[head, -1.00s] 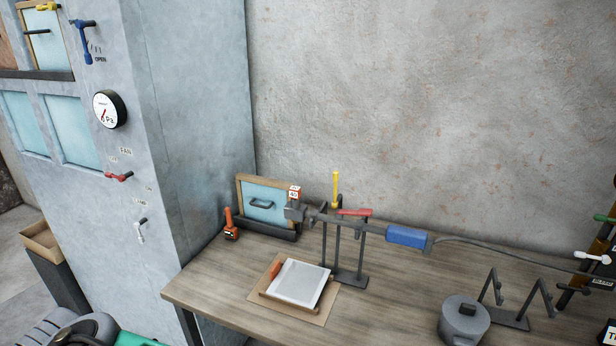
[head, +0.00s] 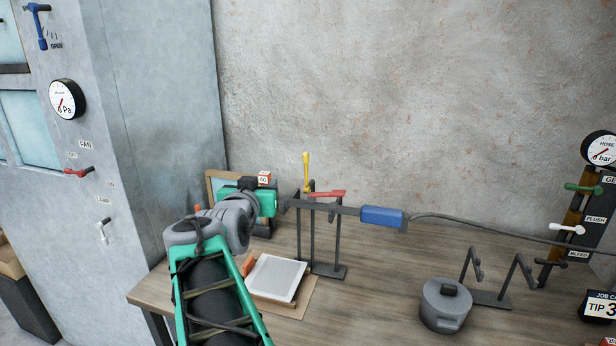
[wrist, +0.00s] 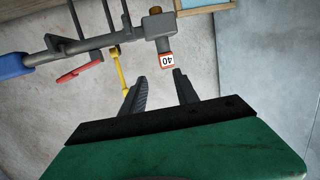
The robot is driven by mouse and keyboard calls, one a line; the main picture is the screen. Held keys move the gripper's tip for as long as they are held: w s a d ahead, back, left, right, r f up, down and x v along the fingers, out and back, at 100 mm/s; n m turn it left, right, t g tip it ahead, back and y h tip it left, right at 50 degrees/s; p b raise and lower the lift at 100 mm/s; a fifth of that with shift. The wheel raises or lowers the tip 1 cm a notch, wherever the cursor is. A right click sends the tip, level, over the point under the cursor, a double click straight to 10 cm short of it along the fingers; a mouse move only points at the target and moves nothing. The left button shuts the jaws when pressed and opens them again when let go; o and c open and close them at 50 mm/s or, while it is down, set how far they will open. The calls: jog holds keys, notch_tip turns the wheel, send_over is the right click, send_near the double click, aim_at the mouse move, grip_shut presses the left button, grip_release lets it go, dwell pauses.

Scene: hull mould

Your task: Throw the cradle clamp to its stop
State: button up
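The grey cradle stand (head: 340,245) on the bench carries a lance with a blue grip (head: 383,217). A yellow lever (head: 306,172), apparently the cradle clamp, stands nearly upright at the stand; it also shows in the wrist view (wrist: 119,70). A red lever (head: 326,194) lies nearly flat along the lance; it shows in the wrist view (wrist: 79,73). My gripper (wrist: 160,84) is open and empty, with the lance's "40" nozzle tip (wrist: 166,60) just beyond its fingers and the yellow lever to one side. In the head view my arm hides the fingertips.
A white panel (head: 275,278) on a board lies in front of the stand. A grey pot (head: 446,304) and an empty bracket (head: 500,296) stand right. A hose (head: 480,226) runs right from the lance. A grey cabinet (head: 150,130) is left, the wall behind.

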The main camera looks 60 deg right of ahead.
aim_at(305, 159)
jog(key=s+d+r+h, duration=0.1)
jog(key=d, duration=0.3)
jog(key=s+d+r+m+g+p, duration=0.1)
jog(key=s+d, duration=0.1)
jog(key=d, duration=0.2)
jog(key=s+d+r+m+g+h+p, duration=0.1)
jog(key=s+d, duration=0.1)
jog(key=d, duration=0.2)
jog(key=shift+s+r+h, duration=0.2)
jog(key=shift+h, duration=0.1)
jog(key=shift+w+d+f, duration=0.1)
jog(key=shift+d, duration=0.25)
grip_shut()
dwell(0.3)
